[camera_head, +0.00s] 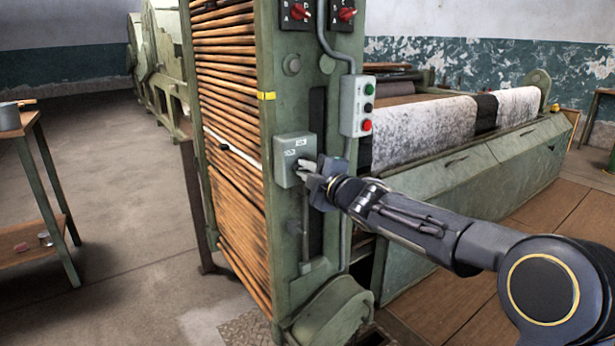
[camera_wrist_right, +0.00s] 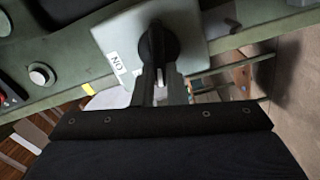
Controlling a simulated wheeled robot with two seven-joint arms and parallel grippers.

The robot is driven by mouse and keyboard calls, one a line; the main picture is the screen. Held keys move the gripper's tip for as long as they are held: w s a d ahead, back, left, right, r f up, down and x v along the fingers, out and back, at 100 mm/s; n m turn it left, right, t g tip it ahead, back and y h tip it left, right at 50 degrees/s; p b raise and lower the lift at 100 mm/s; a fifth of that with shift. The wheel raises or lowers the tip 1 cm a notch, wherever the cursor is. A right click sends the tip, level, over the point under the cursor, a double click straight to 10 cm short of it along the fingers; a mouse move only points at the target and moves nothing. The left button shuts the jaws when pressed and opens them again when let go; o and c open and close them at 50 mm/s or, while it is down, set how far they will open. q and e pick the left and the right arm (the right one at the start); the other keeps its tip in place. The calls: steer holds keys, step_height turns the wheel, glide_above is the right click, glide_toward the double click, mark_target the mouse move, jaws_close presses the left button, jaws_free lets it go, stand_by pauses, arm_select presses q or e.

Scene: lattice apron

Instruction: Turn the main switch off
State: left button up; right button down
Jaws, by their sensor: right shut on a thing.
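The main switch is a grey-green box (camera_head: 288,150) on the green machine post in the head view, with small pale labels on its face. In the wrist view its box (camera_wrist_right: 190,22) fills the top middle. It has a black rotary knob (camera_wrist_right: 158,42) and a white label reading ON beside it. My right gripper (camera_head: 306,170) reaches the box from the right. In the wrist view my right gripper (camera_wrist_right: 160,80) is shut on the black knob, with a finger on each side of its handle. The knob's exact angle is partly hidden. My left gripper is not in view.
A push-button box (camera_head: 357,106) hangs just right of the switch. Red selector knobs (camera_head: 347,14) are above. Wooden slats (camera_head: 228,90) fill the machine's left side. A side table (camera_head: 30,150) stands far left. The floor between is clear.

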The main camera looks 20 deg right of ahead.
steer(key=shift+f+n+b, duration=0.3)
steer(key=shift+n+b, duration=0.25)
steer(key=shift+n, duration=1.05)
steer(key=c, duration=1.5)
jaws_free()
steer(key=shift+o, duration=0.2)
steer(key=v, duration=0.8)
steer(key=shift+r, duration=0.1)
